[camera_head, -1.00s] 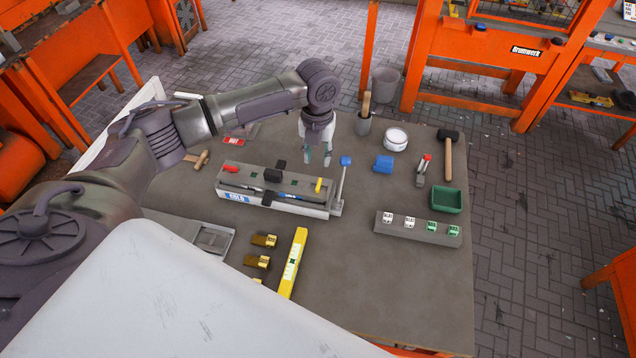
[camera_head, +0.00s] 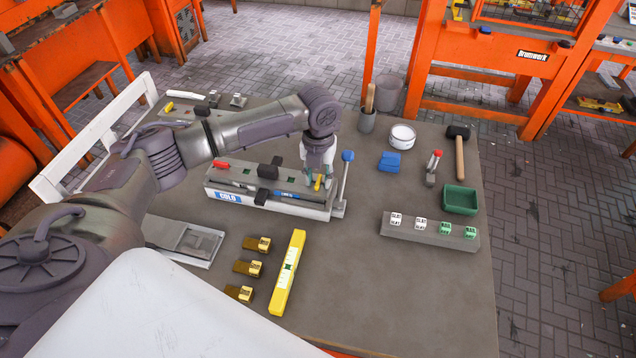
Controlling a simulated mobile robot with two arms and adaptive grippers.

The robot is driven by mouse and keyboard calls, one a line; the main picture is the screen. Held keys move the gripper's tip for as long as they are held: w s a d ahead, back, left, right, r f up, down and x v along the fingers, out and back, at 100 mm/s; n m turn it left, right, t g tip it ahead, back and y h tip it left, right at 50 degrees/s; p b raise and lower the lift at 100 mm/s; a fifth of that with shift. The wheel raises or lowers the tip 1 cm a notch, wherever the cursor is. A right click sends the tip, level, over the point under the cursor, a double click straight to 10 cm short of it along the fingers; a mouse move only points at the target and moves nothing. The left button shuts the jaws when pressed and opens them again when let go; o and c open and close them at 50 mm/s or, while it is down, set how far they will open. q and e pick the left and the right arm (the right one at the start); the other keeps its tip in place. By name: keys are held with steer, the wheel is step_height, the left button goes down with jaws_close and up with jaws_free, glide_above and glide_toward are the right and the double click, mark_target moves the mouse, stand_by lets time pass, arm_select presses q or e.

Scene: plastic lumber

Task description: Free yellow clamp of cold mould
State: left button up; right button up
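The cold mould (camera_head: 225,196) is a long grey block with a white front and a blue "COLD" label, lying on the table. The yellow clamp (camera_head: 318,184) is a small yellow piece at the mould's right end, partly hidden by my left gripper. A red clamp (camera_head: 221,163) sits at its left end and black pieces (camera_head: 268,170) cross its middle. A blue-knobbed lever (camera_head: 347,157) stands at the right end. My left gripper (camera_head: 318,180) points down over the yellow clamp, its fingertips apart on either side of it. Whether they touch it is too small to tell. My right gripper is not in view.
A yellow level (camera_head: 288,272) and several brass pieces (camera_head: 257,244) lie in front. To the right are a blue block (camera_head: 389,162), a white tub (camera_head: 402,137), a red-tipped tool (camera_head: 432,168), a mallet (camera_head: 459,155), a green tray (camera_head: 460,200) and a marked block rail (camera_head: 430,230). The front right tabletop is clear.

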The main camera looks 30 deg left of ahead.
arm_select(q)
jaws_close()
steer(key=shift+r+n+p, duration=0.15)
steer(key=shift+n+p, duration=0.35)
steer(key=shift+p, duration=0.2)
steer(key=shift+n+p, duration=1.4)
steer(key=shift+n, duration=0.4)
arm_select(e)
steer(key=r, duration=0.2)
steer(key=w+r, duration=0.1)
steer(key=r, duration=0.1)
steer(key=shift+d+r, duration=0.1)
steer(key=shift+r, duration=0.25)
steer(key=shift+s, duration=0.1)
